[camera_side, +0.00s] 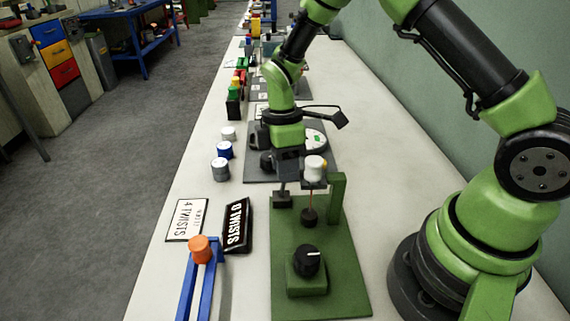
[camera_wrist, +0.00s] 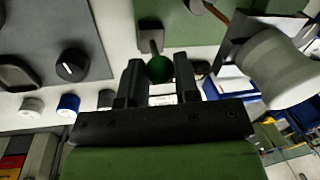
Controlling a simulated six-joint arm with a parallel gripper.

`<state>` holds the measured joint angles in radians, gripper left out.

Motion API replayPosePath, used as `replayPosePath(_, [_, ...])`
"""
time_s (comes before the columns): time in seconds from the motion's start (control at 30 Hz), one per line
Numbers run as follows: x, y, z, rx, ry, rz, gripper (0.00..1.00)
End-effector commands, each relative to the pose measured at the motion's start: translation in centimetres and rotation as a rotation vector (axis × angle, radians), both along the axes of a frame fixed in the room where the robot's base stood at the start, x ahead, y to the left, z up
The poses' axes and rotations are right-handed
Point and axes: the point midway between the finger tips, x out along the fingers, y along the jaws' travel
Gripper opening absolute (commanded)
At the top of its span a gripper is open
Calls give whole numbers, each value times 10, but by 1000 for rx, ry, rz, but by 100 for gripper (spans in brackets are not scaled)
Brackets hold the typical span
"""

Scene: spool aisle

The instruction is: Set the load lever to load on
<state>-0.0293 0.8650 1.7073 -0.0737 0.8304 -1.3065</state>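The load lever shows in the wrist view as a dark green ball knob (camera_wrist: 158,68) on a short stem, with a grey base (camera_wrist: 150,30) on a green panel. My gripper (camera_wrist: 159,72) has one finger on each side of this knob, with little or no gap, and looks shut on it. In the side view my gripper (camera_side: 283,190) points down at the far left corner of the green board (camera_side: 330,270). A dark block (camera_side: 283,200) shows beneath it there. The fingers and wrist hide the knob in that view, and I cannot read the lever's marks.
Right beside my gripper are a white spool (camera_side: 315,168), a green post (camera_side: 337,195) and a hanging dark weight (camera_side: 309,216). A black dial (camera_side: 306,261) is at the board's near end. A display (camera_side: 237,226) reads 0 TWISTS; a card (camera_side: 187,220) reads 4 TWISTS.

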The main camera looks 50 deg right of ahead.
Motion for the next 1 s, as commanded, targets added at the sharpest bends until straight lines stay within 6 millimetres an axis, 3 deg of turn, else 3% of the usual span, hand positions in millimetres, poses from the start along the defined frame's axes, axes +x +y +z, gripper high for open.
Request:
replayPosePath(0.07, [0,0,0,0,-1,1,0])
replayPosePath(0.77, [-5,-6,-1,78,-79,0,0])
replayPosePath(0.8, [-5,-6,-1,78,-79,0,31])
replayPosePath(0.83, [-5,-6,-1,78,-79,0,38])
replayPosePath(1.0, [-5,-6,-1,77,-79,0,39])
